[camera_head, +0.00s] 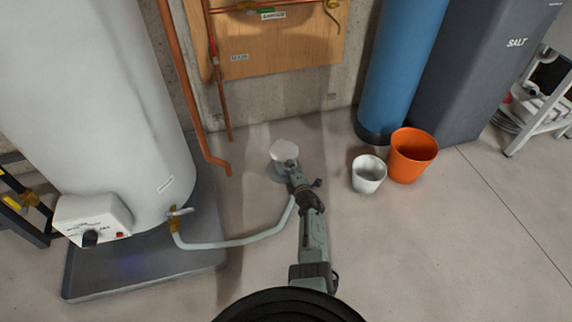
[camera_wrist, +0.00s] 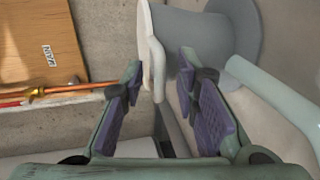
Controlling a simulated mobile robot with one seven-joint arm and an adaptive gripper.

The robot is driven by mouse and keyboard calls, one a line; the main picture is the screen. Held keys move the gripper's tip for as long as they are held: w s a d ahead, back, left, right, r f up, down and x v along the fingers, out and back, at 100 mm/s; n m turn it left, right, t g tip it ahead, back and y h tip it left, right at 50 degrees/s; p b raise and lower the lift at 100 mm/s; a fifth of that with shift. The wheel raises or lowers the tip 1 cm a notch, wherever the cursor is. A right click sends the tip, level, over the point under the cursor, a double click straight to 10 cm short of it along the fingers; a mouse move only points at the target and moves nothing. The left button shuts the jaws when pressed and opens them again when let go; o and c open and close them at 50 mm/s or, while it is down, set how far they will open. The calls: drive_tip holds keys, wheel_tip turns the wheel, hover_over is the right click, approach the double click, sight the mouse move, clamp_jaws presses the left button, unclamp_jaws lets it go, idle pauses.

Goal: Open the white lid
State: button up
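The white lid (camera_head: 284,149) shows in the head view as a pale rounded shape low over the floor, at the far end of my arm. In the wrist view the lid (camera_wrist: 146,40) is seen nearly edge-on, against the end of a grey, wide-based cylinder (camera_wrist: 202,48). My gripper (camera_wrist: 160,72) is open, its purple-padded fingers apart, with the lid's lower edge between the fingertips. I cannot tell whether a finger touches the lid. In the head view my gripper (camera_head: 287,166) is small and partly hides the lid's near side and what is under it.
A white tank (camera_head: 95,100) stands on a grey tray (camera_head: 150,270) at left; a pale hose (camera_head: 235,243) curves from it towards my arm. A white bucket (camera_head: 368,176) and orange bucket (camera_head: 414,153) stand at right. A wooden panel (camera_head: 285,45) with pipes is behind.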

drive_tip(key=shift+w, duration=0.2)
clamp_jaws()
idle(0.3)
idle(0.5)
